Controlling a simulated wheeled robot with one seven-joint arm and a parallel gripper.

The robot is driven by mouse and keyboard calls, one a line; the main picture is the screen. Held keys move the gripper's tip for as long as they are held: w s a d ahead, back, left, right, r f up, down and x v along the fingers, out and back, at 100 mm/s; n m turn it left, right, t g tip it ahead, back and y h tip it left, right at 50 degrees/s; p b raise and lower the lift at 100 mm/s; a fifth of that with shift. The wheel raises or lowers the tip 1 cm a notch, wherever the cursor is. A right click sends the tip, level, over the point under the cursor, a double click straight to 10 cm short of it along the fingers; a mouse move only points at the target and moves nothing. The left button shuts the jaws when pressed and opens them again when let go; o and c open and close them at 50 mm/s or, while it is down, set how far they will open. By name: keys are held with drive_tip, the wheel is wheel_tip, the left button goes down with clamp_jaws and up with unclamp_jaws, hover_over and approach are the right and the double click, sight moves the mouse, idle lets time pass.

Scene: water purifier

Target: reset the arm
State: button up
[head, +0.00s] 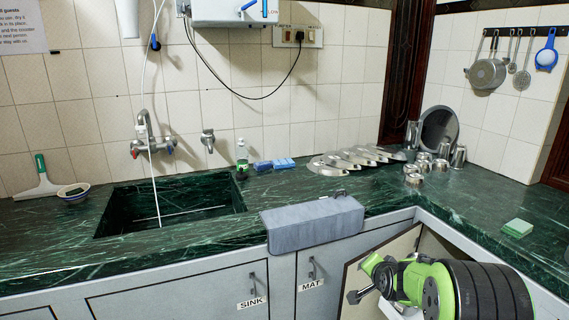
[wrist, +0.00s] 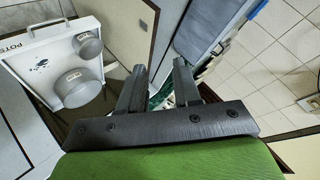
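My arm shows at the lower right of the head view, green with black segments, in front of an open cabinet door (head: 350,300). In the wrist view my gripper (wrist: 160,80) has its two dark fingers apart, with a clear gap and nothing between them. The fingertips cannot be told clearly in the head view. The white water purifier (head: 235,12) hangs on the tiled wall, partly cut off by the top edge.
The wrist view shows a white drawer with metal pots (wrist: 80,88) at left.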

drive_tip(key=s+a+r+n+g, duration=0.25)
drive_tip(key=s+r, duration=0.35)
drive_tip(key=s, duration=0.4)
drive_tip(key=s+a+r+n+g, duration=0.1)
drive_tip(key=s+a+r+n, duration=0.25)
drive_tip(key=s+r, duration=0.45)
drive_tip(key=s+a+f+n+g, duration=0.1)
drive_tip(key=s+f+n, duration=0.1)
drive_tip(key=s, duration=0.8)
drive_tip(key=s+a+f+n+g, duration=0.1)
drive_tip(key=s+f+n, duration=0.1)
drive_tip(key=s, duration=0.9)
wheel_tip(320, 180, up, 18)
drive_tip(key=p, duration=1.7)
drive_tip(key=shift+f+y+p, duration=0.15)
drive_tip(key=shift+y+p, duration=0.15)
drive_tip(key=shift+p, duration=0.05)
drive_tip(key=shift+d, duration=0.1)
